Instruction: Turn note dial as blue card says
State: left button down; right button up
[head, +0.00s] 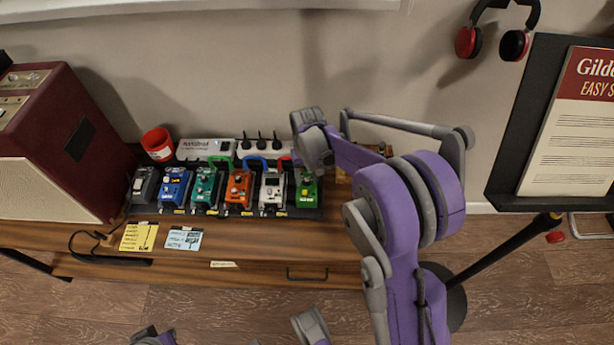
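The blue card (185,238) lies flat near the front of the wooden bench, with print too small to read. I cannot pick out the note dial for sure; the pedals carry small knobs, and a tan wooden object (373,149) is mostly hidden behind my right arm. My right gripper (309,126) is at the right end of the pedal row, above and behind the green pedal (307,190). Its fingers are not clear enough to show whether they are open. Parts of my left arm show at the bottom edge, with no gripper clearly visible.
A pedalboard (144,209) holds several coloured pedals. A yellow card (139,236) lies left of the blue card. A music stand (507,150) and headphones (514,45) are right. The bench front is mostly clear.

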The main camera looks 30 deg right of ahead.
aim_at(307, 181)
pick_arm(q)
notch_tip(307, 181, up, 3)
jog(key=shift+s+f+p, duration=0.1)
jog(key=shift+p, duration=1.1)
pick_arm(e)
notch_tip(307, 181, up, 11)
jog(key=shift+f, duration=0.1)
jog(key=s+a+n+t, duration=0.2)
jog(key=s+a, duration=0.3)
jog(key=s, duration=0.7)
jog(key=s+a+n+t, duration=0.1)
jog(key=s+a+t, duration=0.35)
jog(key=s, duration=0.75)
pick_arm(q)
notch_tip(307, 181, up, 17)
jog(key=w+p, duration=0.2)
jog(key=p, duration=1.2)
jog(key=shift+f+t+p, duration=0.2)
jog(key=shift+t+p, duration=0.2)
pick_arm(e)
notch_tip(307, 181, up, 16)
jog(key=w+a+g, duration=0.1)
jog(key=w, duration=0.1)
jog(key=shift+w+r, duration=0.2)
pick_arm(q)
jog(key=shift+s, duration=0.1)
pick_arm(e)
jog(key=shift+s, duration=0.15)
